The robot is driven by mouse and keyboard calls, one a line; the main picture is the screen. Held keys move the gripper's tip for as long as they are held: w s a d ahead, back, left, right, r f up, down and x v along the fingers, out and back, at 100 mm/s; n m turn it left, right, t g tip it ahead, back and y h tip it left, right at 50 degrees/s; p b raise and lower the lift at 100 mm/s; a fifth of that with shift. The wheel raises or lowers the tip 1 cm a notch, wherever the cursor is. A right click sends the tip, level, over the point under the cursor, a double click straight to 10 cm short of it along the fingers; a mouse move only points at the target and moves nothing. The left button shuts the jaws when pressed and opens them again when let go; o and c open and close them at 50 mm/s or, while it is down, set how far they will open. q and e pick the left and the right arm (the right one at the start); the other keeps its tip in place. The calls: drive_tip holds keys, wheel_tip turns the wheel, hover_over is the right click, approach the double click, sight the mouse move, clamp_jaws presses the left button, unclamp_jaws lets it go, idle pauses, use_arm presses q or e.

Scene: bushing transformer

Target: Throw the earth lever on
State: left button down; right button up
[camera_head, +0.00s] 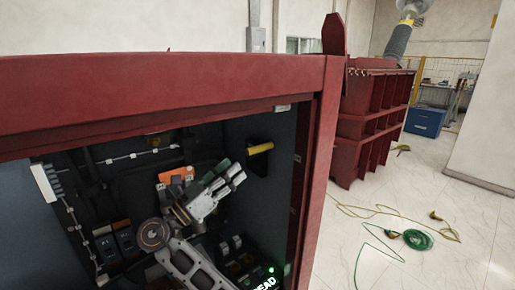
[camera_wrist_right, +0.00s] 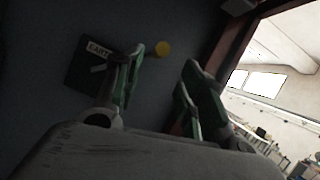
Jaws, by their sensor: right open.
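The earth lever has a yellow handle (camera_head: 260,148) sticking out from a dark plate on the right inner wall of the red cabinet. My right gripper (camera_head: 233,171) is inside the cabinet, left of and a little below the handle. My left gripper is not in view.
The red cabinet frame (camera_head: 170,95) borders the opening above and at the right. Inside are an orange panel (camera_head: 175,175), dark switches (camera_head: 125,238) and a lit green sign (camera_head: 265,282). A red transformer (camera_head: 365,125) and cables (camera_head: 415,239) lie outside, right.

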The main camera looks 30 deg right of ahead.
sight(258, 149)
drive_tip(key=p+x, duration=0.2)
drive_tip(key=x, duration=0.9)
drive_tip(key=shift+p, duration=0.3)
clamp_jaws()
